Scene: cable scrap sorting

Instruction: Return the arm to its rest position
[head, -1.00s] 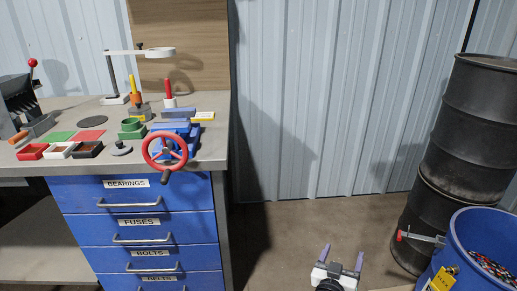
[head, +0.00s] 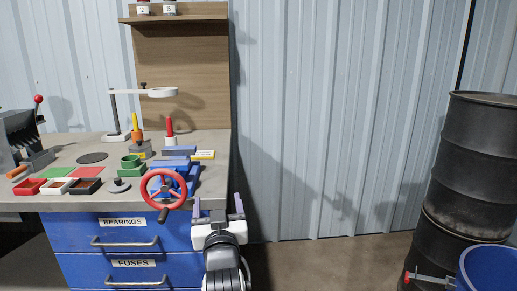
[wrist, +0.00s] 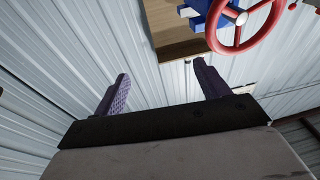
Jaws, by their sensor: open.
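My gripper (head: 219,207) is in the lower middle of the head view, in front of the right end of the workbench drawers. Its two purple-grey fingers point up and stand apart, with nothing between them. In the wrist view my gripper (wrist: 160,92) also shows open and empty, with the wall behind it. My arm reaches up from the bottom edge of the head view.
A red handwheel (head: 164,189) on a blue vise stands close to the left of my gripper, at the edge of the workbench (head: 210,180). Black drums (head: 470,165) and a blue barrel (head: 490,268) stand at the right. The floor between is clear.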

